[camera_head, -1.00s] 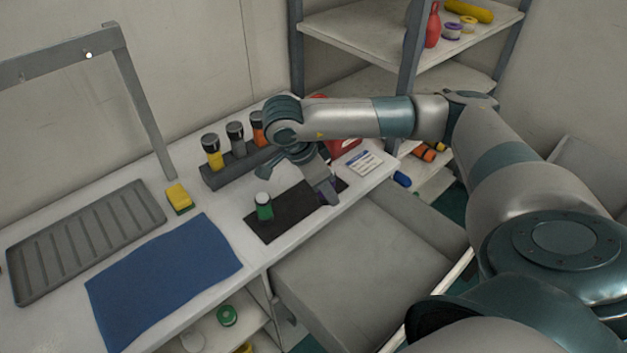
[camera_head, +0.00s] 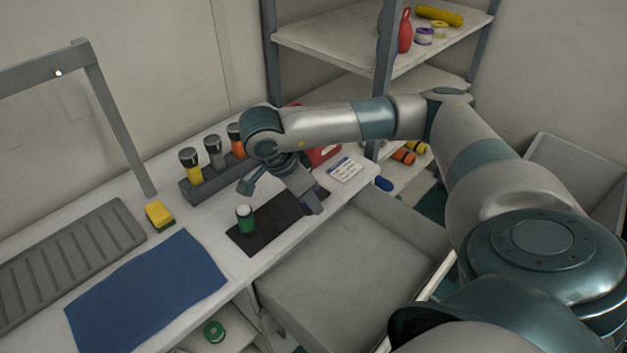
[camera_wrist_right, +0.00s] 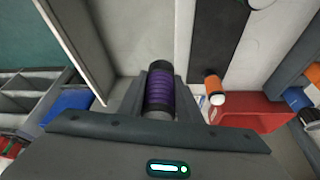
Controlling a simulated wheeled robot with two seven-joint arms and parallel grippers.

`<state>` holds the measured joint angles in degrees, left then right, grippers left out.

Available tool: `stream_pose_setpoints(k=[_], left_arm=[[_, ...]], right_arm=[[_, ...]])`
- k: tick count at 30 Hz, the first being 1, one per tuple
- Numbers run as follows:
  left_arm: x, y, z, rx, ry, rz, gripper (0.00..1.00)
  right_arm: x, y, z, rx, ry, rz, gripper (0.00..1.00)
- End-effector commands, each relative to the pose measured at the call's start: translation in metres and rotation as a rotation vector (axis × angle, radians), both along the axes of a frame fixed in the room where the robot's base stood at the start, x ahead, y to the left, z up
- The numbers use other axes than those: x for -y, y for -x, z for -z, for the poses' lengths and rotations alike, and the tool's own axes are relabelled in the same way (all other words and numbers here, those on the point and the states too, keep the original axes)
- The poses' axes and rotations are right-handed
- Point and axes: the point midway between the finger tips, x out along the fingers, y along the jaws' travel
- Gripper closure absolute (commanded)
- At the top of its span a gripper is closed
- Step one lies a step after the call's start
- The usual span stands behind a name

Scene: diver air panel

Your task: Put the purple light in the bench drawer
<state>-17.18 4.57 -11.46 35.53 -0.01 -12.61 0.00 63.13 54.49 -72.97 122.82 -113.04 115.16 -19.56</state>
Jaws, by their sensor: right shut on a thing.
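The purple light (camera_wrist_right: 160,92), a ribbed purple cylinder with dark ends, is held between the two fingers of my right gripper (camera_wrist_right: 160,100) in the right wrist view. In the head view my right gripper (camera_head: 312,204) is at the right end of the dark mat on the bench, by the front edge; the purple light is hidden there. The bench drawer (camera_head: 345,265) is pulled out below the bench front, grey, and its visible inside looks empty. My left gripper is not in view.
A green light (camera_head: 246,220) stands on the dark mat (camera_head: 270,232). A rack (camera_head: 208,186) behind it holds yellow, grey and orange lights. A white label card (camera_head: 346,170) and a red bin (camera_head: 322,155) are to the right. A blue cloth (camera_head: 145,290) lies to the left.

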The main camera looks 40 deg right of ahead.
Motion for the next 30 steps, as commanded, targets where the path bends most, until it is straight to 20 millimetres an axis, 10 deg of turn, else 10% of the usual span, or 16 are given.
stream_pose_setpoints(k=[21, 30], left_arm=[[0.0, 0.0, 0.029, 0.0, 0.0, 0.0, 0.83], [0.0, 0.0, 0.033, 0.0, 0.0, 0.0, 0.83]], right_arm=[[-0.135, -0.031, -0.052, 0.007, 0.001, -1.377, 0.99], [-0.162, -0.029, -0.066, 0.004, 0.001, -1.673, 0.99]])
